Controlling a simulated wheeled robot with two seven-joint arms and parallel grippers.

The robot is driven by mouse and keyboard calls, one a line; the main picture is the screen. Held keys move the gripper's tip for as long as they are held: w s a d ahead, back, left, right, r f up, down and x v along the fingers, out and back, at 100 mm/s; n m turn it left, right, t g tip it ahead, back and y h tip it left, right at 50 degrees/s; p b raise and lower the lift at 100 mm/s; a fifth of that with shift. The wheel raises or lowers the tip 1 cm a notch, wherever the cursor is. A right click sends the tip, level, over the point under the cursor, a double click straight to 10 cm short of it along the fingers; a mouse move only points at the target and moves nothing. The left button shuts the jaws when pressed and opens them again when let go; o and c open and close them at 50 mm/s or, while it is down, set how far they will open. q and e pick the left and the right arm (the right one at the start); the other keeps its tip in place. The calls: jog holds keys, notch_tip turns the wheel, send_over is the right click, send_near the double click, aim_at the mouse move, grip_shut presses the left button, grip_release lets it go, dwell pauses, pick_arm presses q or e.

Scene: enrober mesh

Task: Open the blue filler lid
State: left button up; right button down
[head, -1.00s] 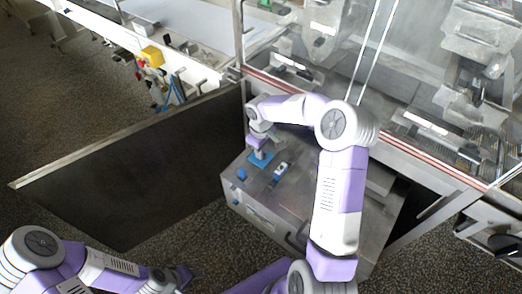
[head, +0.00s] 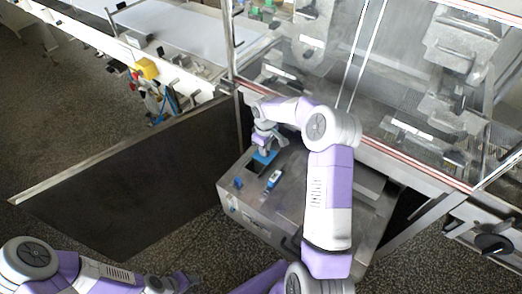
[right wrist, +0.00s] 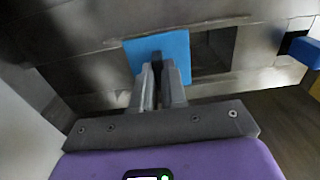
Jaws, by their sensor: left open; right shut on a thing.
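The blue filler lid (head: 265,156) is a small square plate at the top of the metal box (head: 290,210) in the head view. In the right wrist view the lid (right wrist: 180,45) faces the camera, with a dark rectangular opening beside it on the right. My right gripper (right wrist: 158,70) is shut on the lid's grip, at the middle of the plate. In the head view my right gripper (head: 264,147) partly hides the lid. My left gripper (head: 187,282) is open and empty, low in the head view, well away from the box.
A blue knob (head: 238,182) and a small blue-and-white part (head: 274,179) sit on the box near the lid. A dark panel (head: 130,180) stands left of the box. A glazed machine frame (head: 400,165) rises behind it.

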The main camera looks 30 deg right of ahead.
jog(key=c, duration=1.2)
grip_release()
jog(key=shift+o, duration=0.2)
jog(key=shift+r, duration=0.1)
notch_tip(320, 180, up, 7)
jog(key=shift+r+p, duration=0.2)
jog(key=shift+p, duration=0.75)
